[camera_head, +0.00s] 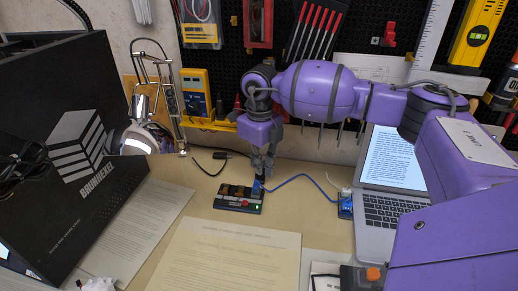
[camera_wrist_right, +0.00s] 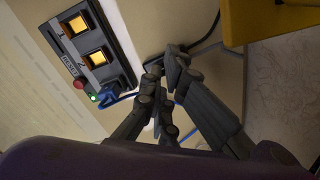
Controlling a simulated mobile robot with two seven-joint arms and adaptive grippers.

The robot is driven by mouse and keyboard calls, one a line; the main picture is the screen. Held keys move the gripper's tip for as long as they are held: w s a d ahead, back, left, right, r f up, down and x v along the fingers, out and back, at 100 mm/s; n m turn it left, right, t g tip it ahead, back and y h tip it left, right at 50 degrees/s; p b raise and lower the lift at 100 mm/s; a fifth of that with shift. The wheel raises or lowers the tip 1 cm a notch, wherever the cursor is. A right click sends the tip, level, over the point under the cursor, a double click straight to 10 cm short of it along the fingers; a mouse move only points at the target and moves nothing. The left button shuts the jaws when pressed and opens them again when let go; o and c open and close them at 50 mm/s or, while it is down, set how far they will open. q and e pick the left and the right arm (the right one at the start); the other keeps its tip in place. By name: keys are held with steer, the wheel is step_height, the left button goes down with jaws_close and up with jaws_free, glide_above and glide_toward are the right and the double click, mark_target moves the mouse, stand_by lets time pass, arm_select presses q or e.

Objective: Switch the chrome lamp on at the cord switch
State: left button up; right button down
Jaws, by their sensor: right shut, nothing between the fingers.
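The chrome lamp (camera_head: 143,102) stands at the left of the bench in the head view, its head tilted down; a bright white strip shows under the head, and I cannot tell whether it is lit. A black cord (camera_head: 205,170) lies on the bench to its right, with a small dark piece (camera_head: 222,155) that looks like the cord switch. My right gripper (camera_head: 262,170) points down, shut and empty, right of that piece and behind the button box. In the right wrist view its fingers (camera_wrist_right: 168,62) are together, partly covering the dark cord behind. My left gripper is out of view.
A black button box (camera_head: 225,205) with a red button and green light sits in front of my right gripper; it also shows in the wrist view (camera_wrist_right: 72,58). A blue cable (camera_head: 300,178) runs to a blue device near the laptop (camera_head: 385,215). Papers (camera_head: 235,262) cover the front.

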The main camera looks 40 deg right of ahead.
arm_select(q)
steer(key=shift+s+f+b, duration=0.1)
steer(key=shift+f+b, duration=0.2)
arm_select(e)
steer(key=shift+s+f, duration=0.1)
steer(key=shift+f, duration=0.6)
steer(key=shift+r+p, duration=2.6)
steer(key=shift+r, duration=1)
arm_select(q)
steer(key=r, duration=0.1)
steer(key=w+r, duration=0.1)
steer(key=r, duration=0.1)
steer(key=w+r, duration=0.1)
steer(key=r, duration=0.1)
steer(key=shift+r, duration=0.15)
arm_select(e)
steer(key=shift+f, duration=0.15)
